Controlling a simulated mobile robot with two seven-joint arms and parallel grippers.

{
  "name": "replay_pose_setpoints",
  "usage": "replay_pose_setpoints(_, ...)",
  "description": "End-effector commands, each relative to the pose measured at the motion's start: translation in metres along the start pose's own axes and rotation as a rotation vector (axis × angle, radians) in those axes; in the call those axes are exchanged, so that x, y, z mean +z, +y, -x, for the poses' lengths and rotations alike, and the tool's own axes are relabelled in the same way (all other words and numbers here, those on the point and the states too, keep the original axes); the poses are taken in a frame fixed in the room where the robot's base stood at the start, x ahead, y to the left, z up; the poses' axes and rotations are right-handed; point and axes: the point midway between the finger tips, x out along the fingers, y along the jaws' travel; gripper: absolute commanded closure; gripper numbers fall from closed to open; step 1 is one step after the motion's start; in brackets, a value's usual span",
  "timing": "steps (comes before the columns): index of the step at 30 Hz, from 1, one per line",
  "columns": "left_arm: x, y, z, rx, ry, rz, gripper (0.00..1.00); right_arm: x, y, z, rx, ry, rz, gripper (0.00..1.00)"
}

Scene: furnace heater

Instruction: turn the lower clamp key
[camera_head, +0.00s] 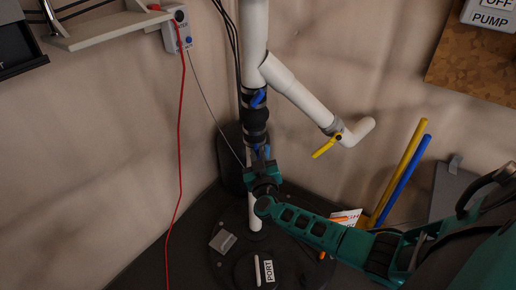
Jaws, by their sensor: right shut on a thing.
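A vertical pipe assembly stands in the middle, with a white pipe (254,30) above and black couplings (255,120) below it. A blue upper key (258,98) sits tilted on the upper coupling. The blue lower clamp key (257,149) is at the lower coupling, mostly hidden by my gripper. My right gripper (261,158), dark green, reaches in from the lower right and is shut on the lower clamp key. The key's exact angle cannot be told. My left gripper is not in view.
A white branch pipe (298,92) with a yellow handle (326,147) slopes right. A red cable (180,130) hangs from a grey box (176,32) at left. Yellow (402,168) and blue (404,182) rods lean at right.

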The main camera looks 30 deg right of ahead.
Motion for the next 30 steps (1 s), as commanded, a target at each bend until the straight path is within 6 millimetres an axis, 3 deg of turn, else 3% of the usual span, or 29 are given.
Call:
replay_pose_setpoints(7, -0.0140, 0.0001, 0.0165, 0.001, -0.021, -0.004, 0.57, -0.0006, 0.0001, 0.0015, -0.001, -0.006, -0.171, 1.00)
replay_pose_setpoints(30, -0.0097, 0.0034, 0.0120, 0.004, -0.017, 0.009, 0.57, 0.0032, 0.0022, 0.0010, -0.001, -0.002, -0.784, 1.00)
